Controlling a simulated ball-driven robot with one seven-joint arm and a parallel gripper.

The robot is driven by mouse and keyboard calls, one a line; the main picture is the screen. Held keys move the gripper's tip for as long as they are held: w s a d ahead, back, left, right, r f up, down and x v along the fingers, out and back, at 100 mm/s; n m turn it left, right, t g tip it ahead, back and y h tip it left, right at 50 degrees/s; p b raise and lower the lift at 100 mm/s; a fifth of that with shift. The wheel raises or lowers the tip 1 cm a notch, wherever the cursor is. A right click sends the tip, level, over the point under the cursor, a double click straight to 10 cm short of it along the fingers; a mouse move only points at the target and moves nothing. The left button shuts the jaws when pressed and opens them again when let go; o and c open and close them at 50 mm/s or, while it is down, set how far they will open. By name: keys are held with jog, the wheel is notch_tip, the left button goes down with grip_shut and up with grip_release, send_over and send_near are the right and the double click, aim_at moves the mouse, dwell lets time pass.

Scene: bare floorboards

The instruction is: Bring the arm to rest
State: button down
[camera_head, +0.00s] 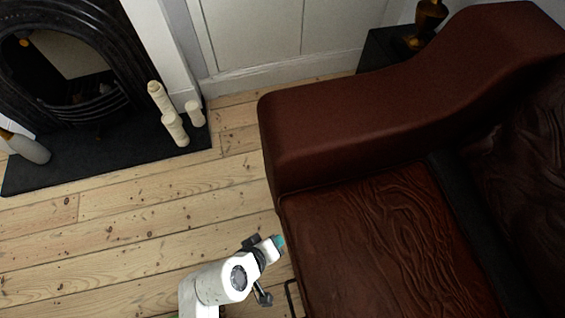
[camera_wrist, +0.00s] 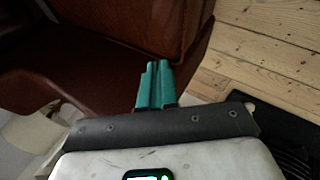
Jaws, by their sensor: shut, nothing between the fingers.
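My arm rises at the bottom middle of the head view, bent, with my gripper (camera_head: 279,241) pointing up and right. The gripper's blue-green tips are close to the front edge of the brown leather sofa (camera_head: 345,140); I cannot tell if they touch it. In the wrist view my gripper (camera_wrist: 157,72) shows two teal fingers side by side, shut with nothing between them.
A black fireplace (camera_head: 75,100) with a dark hearth (camera_head: 110,158) stands at the upper left, with cream candles (camera_head: 173,128) on the hearth. A dark side table (camera_head: 385,48) is behind the sofa arm. Bare floorboards (camera_head: 120,235) lie open left of my arm.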

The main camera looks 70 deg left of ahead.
jog(key=shift+v, duration=0.8)
jog(key=w+d+r+m+g+h+p, duration=0.1)
jog(key=w+d+r+m+h+p, duration=0.15)
jog(key=w+d+m, duration=0.55)
jog(key=w+d+r+m+g+h+p, duration=0.1)
jog(key=w+d+r+m+h+p, duration=0.2)
jog(key=d, duration=0.8)
jog(key=s+d+r+m+g+p, duration=0.1)
jog(key=d+r+m, duration=0.2)
jog(key=d, duration=0.5)
jog(key=s+d+r+m+g+y+p, duration=0.1)
jog(key=s+d+r+m+p, duration=0.1)
jog(key=d, duration=0.6)
jog(key=s+d+r+m+g+p, duration=0.1)
jog(key=d+r+m, duration=0.3)
jog(key=d+r, duration=0.2)
jog(key=shift+s+d+g, duration=0.2)
jog(key=shift+d+g, duration=0.1)
jog(key=shift+d, duration=0.9)
